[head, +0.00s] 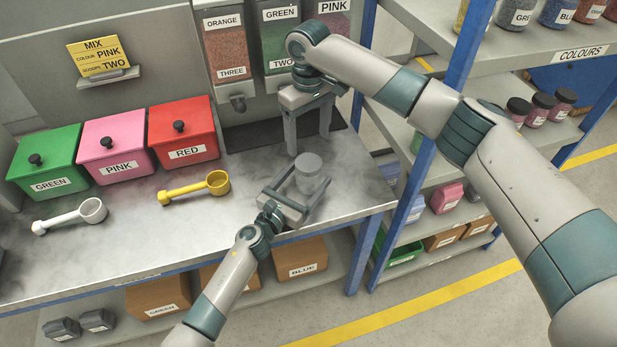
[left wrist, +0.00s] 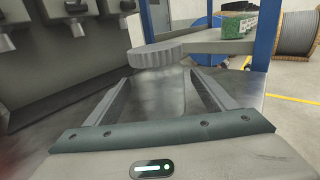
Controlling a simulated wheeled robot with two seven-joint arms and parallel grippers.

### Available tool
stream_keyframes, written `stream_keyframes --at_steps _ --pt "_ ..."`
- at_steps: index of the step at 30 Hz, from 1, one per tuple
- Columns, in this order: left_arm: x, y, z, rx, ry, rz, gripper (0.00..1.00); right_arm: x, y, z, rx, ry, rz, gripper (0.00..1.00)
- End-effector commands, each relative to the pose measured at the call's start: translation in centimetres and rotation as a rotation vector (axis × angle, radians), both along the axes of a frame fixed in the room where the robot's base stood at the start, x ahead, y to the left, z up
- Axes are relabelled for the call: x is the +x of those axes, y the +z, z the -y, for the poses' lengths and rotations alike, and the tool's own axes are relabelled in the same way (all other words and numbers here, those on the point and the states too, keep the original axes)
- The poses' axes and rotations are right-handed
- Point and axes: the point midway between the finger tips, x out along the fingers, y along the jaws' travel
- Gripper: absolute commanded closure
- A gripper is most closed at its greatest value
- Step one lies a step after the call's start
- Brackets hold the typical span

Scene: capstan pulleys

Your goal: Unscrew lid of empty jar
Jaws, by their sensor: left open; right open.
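The empty jar (head: 313,183) stands upright near the right end of the metal bench, with a round grey lid (head: 309,162) on top. In the left wrist view the ribbed edge of the lid (left wrist: 163,55) shows above the clear jar body (left wrist: 164,95). My left gripper (head: 306,182) is open, with its fingers on either side of the jar body below the lid; I cannot tell whether they touch it.
Dispensers (head: 281,40) hang behind the bench over a dark mat (head: 250,135). Green (head: 48,162), pink (head: 116,147) and red (head: 183,134) lidded boxes stand left. A white scoop (head: 70,216) and a yellow scoop (head: 195,188) lie in front. Shelves (head: 425,130) with jars stand right.

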Motion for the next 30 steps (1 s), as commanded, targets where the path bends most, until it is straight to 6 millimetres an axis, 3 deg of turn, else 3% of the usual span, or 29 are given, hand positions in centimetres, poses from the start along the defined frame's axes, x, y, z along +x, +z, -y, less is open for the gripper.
stream_keyframes --at_steps 15,23,24,30 --pt "0.98 0.01 0.62 0.0 -0.001 0.0 0.25 0.0 0.01 -0.01 0.0 0.0 0.0 0.29" --pt "0.96 0.0 0.61 0.0 -0.001 0.0 0.85 0.0 0.01 -0.01 0.0 0.0 0.0 0.29" --pt "0.95 0.0 0.61 0.0 -0.001 0.0 0.97 -0.01 0.0 -0.01 0.0 0.0 0.0 0.29" --pt "0.95 -0.01 0.61 0.0 0.0 0.0 1.0 -0.01 0.0 -0.02 0.0 -0.033 0.0 0.29"
